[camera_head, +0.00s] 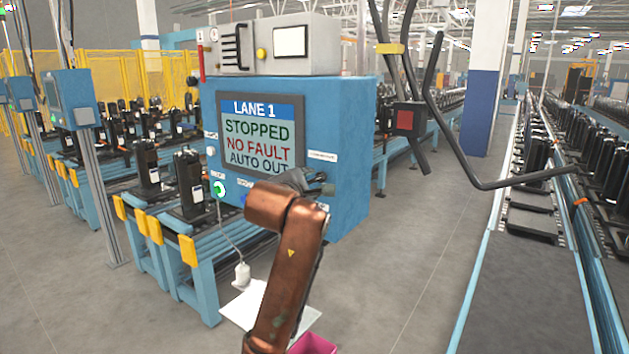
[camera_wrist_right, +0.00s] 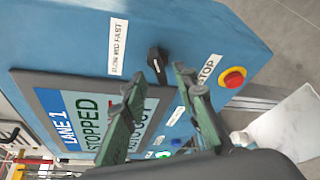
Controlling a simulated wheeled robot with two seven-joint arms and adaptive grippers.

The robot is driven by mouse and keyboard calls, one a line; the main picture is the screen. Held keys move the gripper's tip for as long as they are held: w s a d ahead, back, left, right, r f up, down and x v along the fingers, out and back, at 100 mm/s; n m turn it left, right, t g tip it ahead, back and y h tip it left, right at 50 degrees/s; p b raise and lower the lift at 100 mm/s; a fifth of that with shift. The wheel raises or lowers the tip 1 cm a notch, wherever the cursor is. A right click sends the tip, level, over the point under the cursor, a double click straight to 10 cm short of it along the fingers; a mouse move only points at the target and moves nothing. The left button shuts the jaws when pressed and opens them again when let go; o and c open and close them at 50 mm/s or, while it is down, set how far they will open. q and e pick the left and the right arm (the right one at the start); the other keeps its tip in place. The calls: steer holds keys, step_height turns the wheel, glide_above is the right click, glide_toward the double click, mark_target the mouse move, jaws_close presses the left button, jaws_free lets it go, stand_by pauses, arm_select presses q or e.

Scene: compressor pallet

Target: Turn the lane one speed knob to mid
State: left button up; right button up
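The lane one control box (camera_head: 345,120) is blue, with a screen (camera_head: 260,132) reading LANE 1, STOPPED, NO FAULT, AUTO OUT. In the right wrist view, the black speed knob (camera_wrist_right: 157,62) sits on the panel beside a white label (camera_wrist_right: 116,46) reading SLOW MID FAST. I cannot tell clearly which mark it points at. My right gripper (camera_head: 312,180) is at the lower right of the panel and hides the knob there. In the wrist view its two fingers (camera_wrist_right: 158,80) are spread, with the knob just beyond the gap between their tips, apparently untouched. My left gripper is out of view.
A red stop button (camera_wrist_right: 233,78) with a yellow ring is near the knob. A lit green button (camera_head: 219,189) is at the panel's lower left. A bent dark bar (camera_head: 480,185) extends at right. Conveyors with black units (camera_head: 190,180) stand at left.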

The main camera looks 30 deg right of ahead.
mark_target(318, 178)
steer(key=shift+x, duration=1.45)
steer(key=shift+c, duration=0.3)
jaws_close()
